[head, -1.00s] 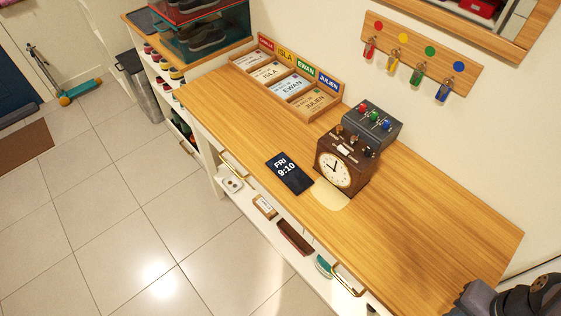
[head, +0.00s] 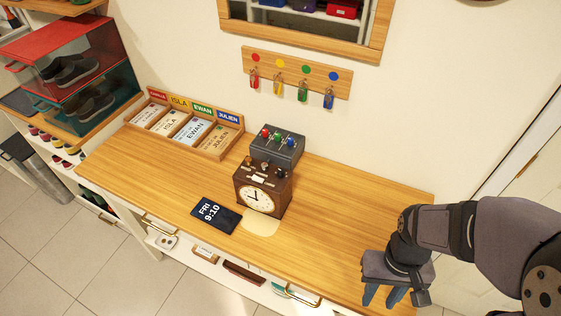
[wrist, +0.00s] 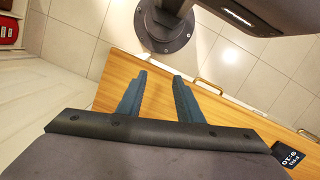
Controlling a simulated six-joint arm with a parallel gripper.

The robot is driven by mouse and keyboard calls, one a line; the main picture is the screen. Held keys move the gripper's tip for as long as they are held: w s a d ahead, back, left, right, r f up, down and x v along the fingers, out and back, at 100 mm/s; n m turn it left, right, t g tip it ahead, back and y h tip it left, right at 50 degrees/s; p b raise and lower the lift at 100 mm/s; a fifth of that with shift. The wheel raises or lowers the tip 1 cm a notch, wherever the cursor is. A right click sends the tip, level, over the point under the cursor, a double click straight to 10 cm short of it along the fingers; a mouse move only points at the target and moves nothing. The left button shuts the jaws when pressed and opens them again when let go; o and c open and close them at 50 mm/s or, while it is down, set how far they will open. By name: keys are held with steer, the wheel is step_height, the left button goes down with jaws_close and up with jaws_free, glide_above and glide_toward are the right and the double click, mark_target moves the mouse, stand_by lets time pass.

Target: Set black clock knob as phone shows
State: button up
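The brown wooden clock (head: 266,188) stands on the wooden counter in the head view, its white dial facing front. Small knobs (head: 265,167) sit on its top; they are too small to tell which is black. The dial's hands are too small to read surely. The dark phone (head: 215,216) lies flat left of the clock and reads "FRI 9:10"; it also shows at the right edge of the wrist view (wrist: 288,157). My gripper (head: 383,297) is at the counter's right end, away from the clock. In the wrist view its blue fingers (wrist: 160,76) are apart and empty.
A grey box (head: 277,146) with coloured knobs stands behind the clock. A wooden tray (head: 222,148) of name cards is at the back left. Keys hang on a wall rack (head: 296,78). The counter (head: 345,210) right of the clock is clear.

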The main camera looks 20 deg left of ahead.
steer(key=w+a+r+n+t+y+p, duration=0.1)
steer(key=w+a, duration=0.4)
steer(key=a, duration=0.3)
steer(key=w+a+r+n+p, duration=0.1)
steer(key=w+a+n, duration=0.1)
steer(key=w+a, duration=0.4)
steer(key=n+t+y, duration=0.1)
steer(key=n+y, duration=0.3)
steer(key=n, duration=0.8)
glide_toward(281, 170)
steer(key=shift+p+x, duration=1.7)
steer(key=shift+x, duration=2.35)
jaws_close()
